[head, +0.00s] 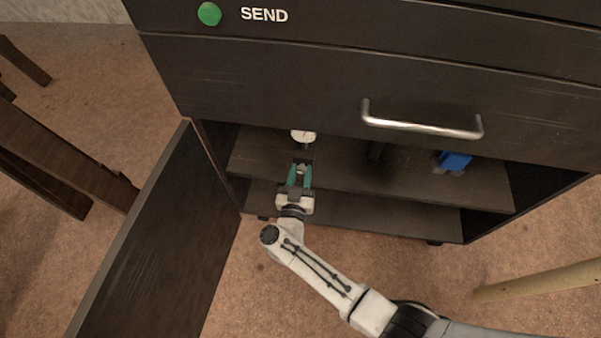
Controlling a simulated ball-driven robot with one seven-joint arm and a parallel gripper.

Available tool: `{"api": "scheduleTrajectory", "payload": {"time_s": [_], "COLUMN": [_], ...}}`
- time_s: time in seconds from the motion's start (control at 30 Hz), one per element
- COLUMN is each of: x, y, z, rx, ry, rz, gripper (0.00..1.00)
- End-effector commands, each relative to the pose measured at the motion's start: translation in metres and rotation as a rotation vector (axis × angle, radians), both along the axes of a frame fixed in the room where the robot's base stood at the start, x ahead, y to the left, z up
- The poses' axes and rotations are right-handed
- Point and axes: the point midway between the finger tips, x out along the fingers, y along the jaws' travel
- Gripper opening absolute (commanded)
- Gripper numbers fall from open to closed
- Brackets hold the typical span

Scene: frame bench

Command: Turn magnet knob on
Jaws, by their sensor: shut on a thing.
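A small dial gauge with a white round face (303,137) stands on the upper shelf of the open dark cabinet, just under the drawer front. A small grey part (302,169) below it sits between the fingers of my gripper (300,174); it appears to be the magnet knob or its base. The green-tipped fingers are shut on this part from the front. The knob's marking and turn position are too small to tell, and the jaws cover much of it.
A dark cabinet door (155,235) stands open at the left. A drawer with a metal handle (422,123) is above the shelf (400,187). A blue object (455,161) lies on the shelf at the right, with a dark upright item (375,152) nearer the middle.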

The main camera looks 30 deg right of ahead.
Motion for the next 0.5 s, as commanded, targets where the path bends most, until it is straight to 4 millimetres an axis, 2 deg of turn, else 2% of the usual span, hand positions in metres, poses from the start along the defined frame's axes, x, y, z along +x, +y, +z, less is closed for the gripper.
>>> {"api": "scheduleTrajectory", "payload": {"time_s": [0.03,0.23,0.5], "x": [-0.0001,-0.0002,-0.0003], "y": [0.0001,0.0001,-0.0001], "z": [-0.0001,-0.0001,0.0004], "rx": [0.0,0.0,0.099], "ry": [0.0,0.0,-0.072], "rz": [0.0,0.0,0.0], "gripper": [0.22,0.03,0.03]}}
